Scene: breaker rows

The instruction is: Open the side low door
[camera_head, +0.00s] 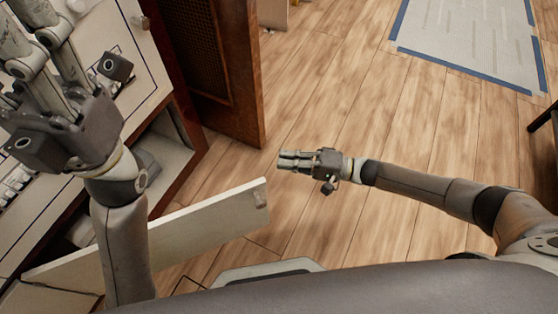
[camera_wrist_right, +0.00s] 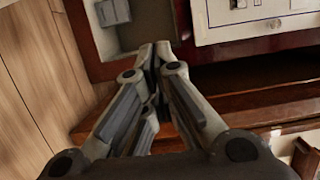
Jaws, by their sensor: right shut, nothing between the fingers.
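The low door (camera_head: 205,222) is a cream panel with a small metal fitting near its free end. In the head view it stands swung out from the cabinet, and my left forearm hides part of it. An open low compartment (camera_head: 165,150) shows beside it. My right gripper (camera_head: 284,160) is shut and empty, above the floor just beyond the door's free end. Its fingertips meet in the right wrist view (camera_wrist_right: 158,50). My left gripper (camera_head: 30,35) is in front of the cabinet's face at upper left; its finger opening is unclear.
A dark red-brown wooden door with a mesh panel (camera_head: 222,70) stands open at the cabinet's side. Light panels with breaker rows (camera_head: 15,190) are at left, partly hidden by my left arm. The wooden floor (camera_head: 350,90) is clear right of the cabinet. A blue-edged mat (camera_head: 470,40) lies farther off.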

